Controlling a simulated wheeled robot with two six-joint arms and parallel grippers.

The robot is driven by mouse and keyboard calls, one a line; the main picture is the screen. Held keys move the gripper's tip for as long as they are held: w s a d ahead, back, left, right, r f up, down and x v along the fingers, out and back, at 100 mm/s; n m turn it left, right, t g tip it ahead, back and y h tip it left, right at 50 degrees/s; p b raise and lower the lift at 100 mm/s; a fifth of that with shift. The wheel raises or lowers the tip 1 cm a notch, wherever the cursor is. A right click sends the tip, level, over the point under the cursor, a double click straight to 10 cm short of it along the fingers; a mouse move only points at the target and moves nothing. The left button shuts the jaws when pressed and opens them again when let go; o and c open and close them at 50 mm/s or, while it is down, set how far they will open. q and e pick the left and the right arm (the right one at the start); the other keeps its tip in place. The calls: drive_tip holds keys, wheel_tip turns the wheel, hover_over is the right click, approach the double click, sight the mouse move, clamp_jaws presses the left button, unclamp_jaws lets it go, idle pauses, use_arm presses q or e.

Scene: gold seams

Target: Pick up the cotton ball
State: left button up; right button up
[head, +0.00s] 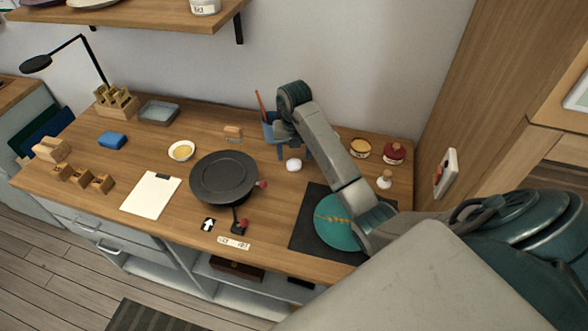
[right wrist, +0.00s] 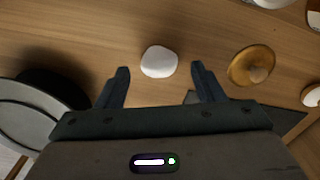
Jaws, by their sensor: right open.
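The cotton ball (head: 293,164) is a small white rounded lump on the wooden worktop, right of the black turntable. In the right wrist view the cotton ball (right wrist: 159,61) shows whole, just ahead of and between the two fingertips. My right gripper (head: 293,152) reaches in from the right and points down close above the ball. In the right wrist view its dark fingers (right wrist: 160,72) stand wide apart, with a gap on either side of the ball. I cannot tell its exact height above the worktop. My left gripper is not in view.
A blue cup with brushes (head: 268,128) stands just behind the gripper. The black turntable (head: 224,176) is to the left. A dark mat (head: 305,230) with a teal, gold-seamed plate (head: 335,222) lies at the right front. A gold-topped jar (head: 360,148) and red jar (head: 394,153) stand behind right.

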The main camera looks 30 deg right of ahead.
sight(294, 160)
wheel_tip(294, 160, down, 3)
drive_tip(key=shift+w+f, duration=0.1)
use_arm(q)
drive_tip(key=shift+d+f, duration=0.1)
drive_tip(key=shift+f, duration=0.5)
use_arm(e)
drive_tip(key=c, duration=1.1)
drive_tip(key=shift+o, duration=0.2)
